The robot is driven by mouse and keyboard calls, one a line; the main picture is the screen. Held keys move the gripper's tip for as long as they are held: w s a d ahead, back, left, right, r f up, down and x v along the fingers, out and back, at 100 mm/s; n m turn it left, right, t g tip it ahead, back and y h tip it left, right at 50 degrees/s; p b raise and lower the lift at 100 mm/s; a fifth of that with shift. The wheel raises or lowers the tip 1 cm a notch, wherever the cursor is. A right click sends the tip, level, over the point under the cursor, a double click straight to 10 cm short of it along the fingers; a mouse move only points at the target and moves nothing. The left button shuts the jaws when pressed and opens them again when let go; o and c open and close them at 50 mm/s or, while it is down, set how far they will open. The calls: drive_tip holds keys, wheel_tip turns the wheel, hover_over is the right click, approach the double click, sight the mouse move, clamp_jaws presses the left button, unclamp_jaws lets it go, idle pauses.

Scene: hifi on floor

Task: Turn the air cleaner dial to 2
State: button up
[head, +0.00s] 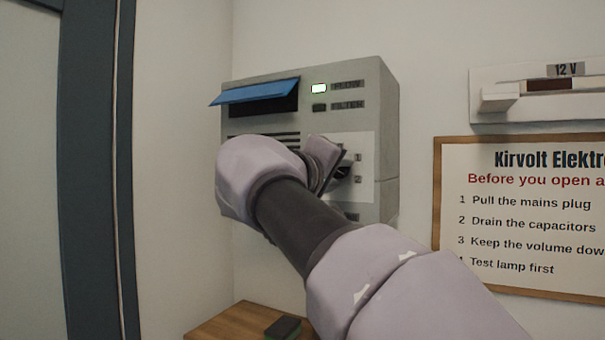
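The air cleaner (305,122) is a grey box on the wall, with a blue flap (255,91) tilted outward at its upper left. A green lamp is lit beside FLOW, and the lamp beside FILTER is dark. A pale dial plate (364,148) on its lower right shows the marks 1 and 2. My gripper (338,170) is at this plate, left of the marks. My wrist and gripper cover most of the dial, so its pointer and setting are hidden. A small dark part shows at the fingertips; I cannot tell whether it is the dial or a finger.
A framed notice (530,215) and a white unit labelled 12 V (500,104) are on the wall to the right. A wooden surface (215,322) with a small dark block (283,328) is below. A dark upright frame (88,150) stands at the left.

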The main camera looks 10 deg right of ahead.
drive_tip(key=p+v, duration=0.1)
drive_tip(key=v, duration=1.6)
drive_tip(key=shift+s+p, duration=0.15)
drive_tip(key=shift+p, duration=0.2)
